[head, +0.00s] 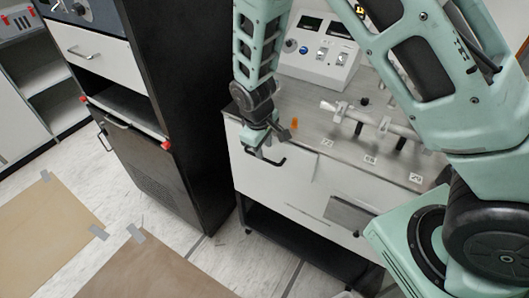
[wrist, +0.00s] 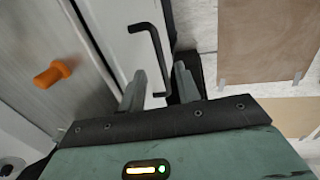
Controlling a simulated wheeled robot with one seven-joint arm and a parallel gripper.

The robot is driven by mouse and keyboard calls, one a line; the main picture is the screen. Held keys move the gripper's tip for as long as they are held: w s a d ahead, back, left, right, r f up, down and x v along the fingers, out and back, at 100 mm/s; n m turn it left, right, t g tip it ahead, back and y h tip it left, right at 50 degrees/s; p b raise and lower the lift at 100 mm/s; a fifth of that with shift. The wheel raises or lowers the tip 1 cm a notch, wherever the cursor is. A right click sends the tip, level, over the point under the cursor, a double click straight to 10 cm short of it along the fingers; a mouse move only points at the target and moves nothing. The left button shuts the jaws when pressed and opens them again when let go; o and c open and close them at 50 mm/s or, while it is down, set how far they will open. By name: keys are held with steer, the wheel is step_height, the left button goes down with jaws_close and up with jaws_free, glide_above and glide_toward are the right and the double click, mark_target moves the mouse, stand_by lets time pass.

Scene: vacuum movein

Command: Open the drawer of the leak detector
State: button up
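The leak detector (head: 318,60) is a white control box with a screen and knobs, on a grey-topped cart. Below the cart's top is a white drawer (head: 260,178) with a black bar handle (head: 280,162); the drawer looks shut. My gripper (head: 262,146) is at the handle, just in front of the drawer face. In the wrist view, my gripper (wrist: 160,82) has its two fingers apart, with the lower end of the black handle (wrist: 156,50) in the gap between them. I cannot tell whether either finger touches the handle. Part of the handle is hidden by my gripper in the head view.
An orange knob (head: 294,123) stands on the cart top (head: 262,112) near the drawer; it also shows in the wrist view (wrist: 52,74). A dark cabinet (head: 190,90) stands to the left. Brown sheets (head: 45,225) are taped to the floor in front.

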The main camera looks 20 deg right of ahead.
mark_target(265, 158)
steer(key=shift+w+d+f, duration=0.15)
steer(key=shift+d+f, duration=0.05)
steer(key=shift+f, duration=0.9)
steer(key=shift+w+d+f, duration=0.1)
steer(key=shift+d+f, duration=0.05)
steer(key=shift+f, duration=0.9)
jaws_close()
steer(key=s+a+p, duration=0.1)
steer(key=s+a, duration=0.6)
steer(key=a, duration=0.3)
steer(key=s+a+p, duration=0.1)
steer(key=s+a, duration=0.6)
steer(key=a, duration=0.2)
steer(key=shift+a, duration=0.35)
steer(key=shift+s+r, duration=0.1)
jaws_free()
step_height(265, 158, up, 17)
steer(key=s+a+b, duration=0.1)
steer(key=s+a, duration=0.1)
steer(key=shift+a+b, duration=0.3)
